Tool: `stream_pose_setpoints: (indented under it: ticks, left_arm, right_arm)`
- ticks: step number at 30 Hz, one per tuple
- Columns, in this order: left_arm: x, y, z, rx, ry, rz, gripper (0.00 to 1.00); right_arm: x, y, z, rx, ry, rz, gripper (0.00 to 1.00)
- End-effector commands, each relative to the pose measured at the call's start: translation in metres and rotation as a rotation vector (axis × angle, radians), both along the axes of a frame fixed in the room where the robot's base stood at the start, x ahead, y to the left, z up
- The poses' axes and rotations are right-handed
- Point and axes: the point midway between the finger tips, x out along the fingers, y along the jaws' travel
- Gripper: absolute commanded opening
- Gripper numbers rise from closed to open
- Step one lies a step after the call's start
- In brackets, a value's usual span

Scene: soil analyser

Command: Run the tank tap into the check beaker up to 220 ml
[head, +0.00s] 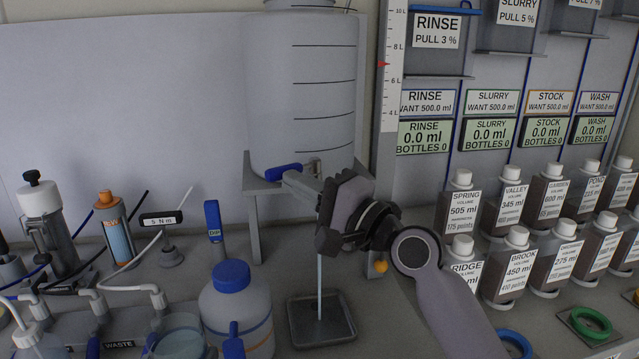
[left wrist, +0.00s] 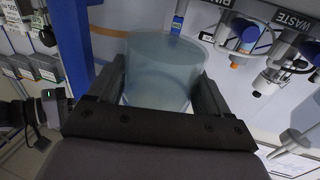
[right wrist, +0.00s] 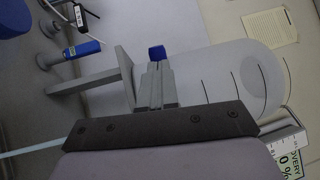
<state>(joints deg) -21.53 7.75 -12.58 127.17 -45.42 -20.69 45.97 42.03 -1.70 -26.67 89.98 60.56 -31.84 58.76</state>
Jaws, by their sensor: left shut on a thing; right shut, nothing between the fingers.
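The clear check beaker (left wrist: 165,65) is between the fingers of my left gripper (left wrist: 160,88), which is shut on it. A clear beaker (head: 180,338), likely the same one, shows at the head view's bottom edge. Its level is not readable. The white tank (head: 300,100) stands on a grey stand, with a blue tap lever (head: 285,172). A thin pale-blue stream (head: 320,285) falls from the tap onto a dark square tray (head: 322,335), with no beaker under it. My right gripper (head: 322,185) is shut and empty beside the tap. In the right wrist view the blue lever (right wrist: 157,52) lies just beyond its fingertips (right wrist: 156,75); contact is unclear.
A blue-capped jar (head: 237,305) stands left of the tray. Several labelled bottles (head: 517,265) fill the right side. A WASTE label (head: 118,344), hoses and probes crowd the left. A level scale (head: 390,70) stands right of the tank.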

Motion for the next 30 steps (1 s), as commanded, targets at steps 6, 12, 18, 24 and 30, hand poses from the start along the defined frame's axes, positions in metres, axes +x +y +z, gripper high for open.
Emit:
stream_pose_setpoints:
  ticks: [6,12,18,24,30]
  left_arm:
    - [0.0,0.0,0.006,0.0,-0.004,-0.001,0.37]
    - [0.0,0.0,0.009,0.0,-0.004,-0.001,0.37]
    - [0.0,0.0,0.01,0.0,-0.004,-0.001,0.37]
    - [0.0,0.0,0.01,0.0,-0.003,-0.001,0.37]
    - [0.0,0.0,0.01,0.0,-0.004,-0.001,0.37]
  right_arm:
    - [0.002,0.008,0.001,0.001,0.001,0.009,0.0]
    - [0.006,0.018,0.001,0.002,0.0,0.009,0.0]
    - [0.009,0.022,0.001,0.001,0.0,0.008,0.0]
    - [0.01,0.023,0.001,0.0,-0.001,0.008,0.0]
    - [0.01,0.023,0.0,0.0,-0.001,0.008,0.0]
